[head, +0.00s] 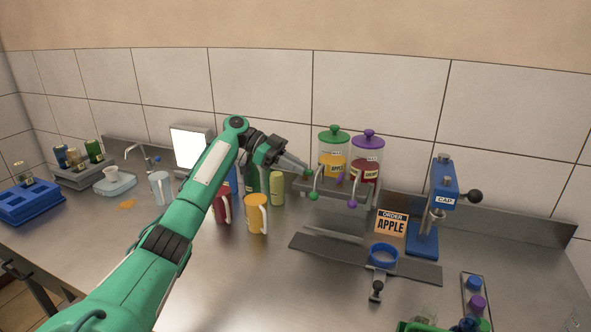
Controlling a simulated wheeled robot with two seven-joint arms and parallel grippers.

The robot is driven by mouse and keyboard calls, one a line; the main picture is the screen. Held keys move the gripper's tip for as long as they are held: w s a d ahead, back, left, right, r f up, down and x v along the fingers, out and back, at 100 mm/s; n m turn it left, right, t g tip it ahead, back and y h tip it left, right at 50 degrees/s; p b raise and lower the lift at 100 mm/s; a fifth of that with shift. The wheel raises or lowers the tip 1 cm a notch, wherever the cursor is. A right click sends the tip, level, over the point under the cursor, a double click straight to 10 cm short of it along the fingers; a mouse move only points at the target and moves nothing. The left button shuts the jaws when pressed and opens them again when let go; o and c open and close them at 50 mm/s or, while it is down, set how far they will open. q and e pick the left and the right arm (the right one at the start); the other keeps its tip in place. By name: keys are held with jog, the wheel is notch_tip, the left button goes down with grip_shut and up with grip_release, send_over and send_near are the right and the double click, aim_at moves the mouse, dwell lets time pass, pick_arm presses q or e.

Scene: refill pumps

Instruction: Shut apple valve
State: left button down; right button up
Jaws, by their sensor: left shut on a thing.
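Two clear dispensers stand on a grey stand at the back: one with a green lid (334,133) and yellow-orange content, one with a purple lid (368,139) and red content. A green valve knob (309,173) sits at the front of the green-lidded one, and a purple knob (340,179) at the other. My left gripper (304,170) is shut at the green knob, its fingertips partly covering it. My right gripper is not in view.
Curved spouts end in a green ball (314,196) and a purple ball (351,204). An "ORDER APPLE" sign (391,222), blue ring holder (384,254) and cap press (423,238) are to the right.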

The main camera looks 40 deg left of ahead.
pick_arm(q)
jog(key=shift+g, duration=0.3)
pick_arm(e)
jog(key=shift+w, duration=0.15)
pick_arm(q)
jog(key=c, duration=1.5)
grip_release()
jog(key=shift+w, duration=0.1)
jog(key=shift+o, duration=0.2)
